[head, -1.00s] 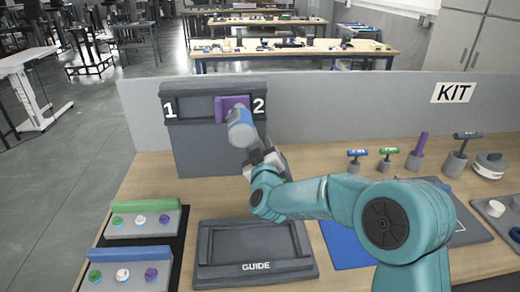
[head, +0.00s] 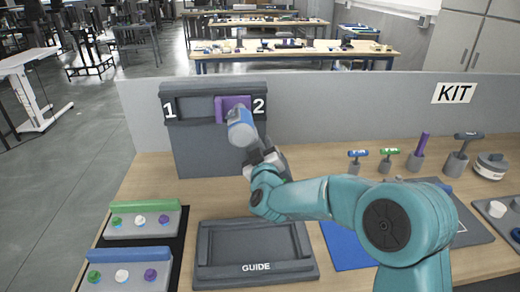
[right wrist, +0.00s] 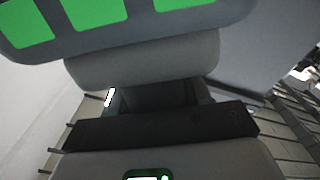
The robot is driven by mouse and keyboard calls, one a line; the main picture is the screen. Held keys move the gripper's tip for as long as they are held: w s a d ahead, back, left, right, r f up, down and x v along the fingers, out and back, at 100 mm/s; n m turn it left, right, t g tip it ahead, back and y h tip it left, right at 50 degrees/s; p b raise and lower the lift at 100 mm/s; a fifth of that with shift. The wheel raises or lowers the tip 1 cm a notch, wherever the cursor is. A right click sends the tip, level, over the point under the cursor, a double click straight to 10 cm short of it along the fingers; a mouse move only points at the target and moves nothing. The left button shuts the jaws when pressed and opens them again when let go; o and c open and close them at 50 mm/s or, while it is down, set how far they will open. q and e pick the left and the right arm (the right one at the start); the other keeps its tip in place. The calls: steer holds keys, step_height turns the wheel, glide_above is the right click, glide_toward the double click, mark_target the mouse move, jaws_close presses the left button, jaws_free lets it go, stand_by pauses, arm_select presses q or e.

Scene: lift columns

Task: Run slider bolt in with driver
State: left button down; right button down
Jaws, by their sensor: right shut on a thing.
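The purple slider (head: 222,106) sits in the slot of an upright dark grey panel (head: 200,148), at its right end beside the number 2. My right gripper (head: 262,156) is shut on the driver (head: 240,128), a blue-grey cylinder. The driver is raised in front of the panel, its far end overlapping the slider. It hides the bolt, so I cannot tell whether the tip touches it. In the right wrist view, a grey body with green patches (right wrist: 95,10) fills the top, close to the camera. My left gripper is not in view.
The GUIDE tray (head: 256,268) lies empty in front of the panel. Racks with coloured knobs (head: 142,220) stand at left. At right are a blue mat (head: 345,243), several upright tools (head: 388,158) and a round grey item (head: 490,165). A grey partition (head: 350,105) closes the back.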

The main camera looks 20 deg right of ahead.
steer(key=shift+s+r, duration=0.1)
steer(key=shift+r, duration=0.1)
steer(key=shift+b+v, duration=0.7)
steer(key=shift+v, duration=1.7)
steer(key=shift+s+a, duration=0.2)
steer(key=shift+s, duration=0.35)
steer(key=v, duration=0.3)
steer(key=shift+b, duration=0.4)
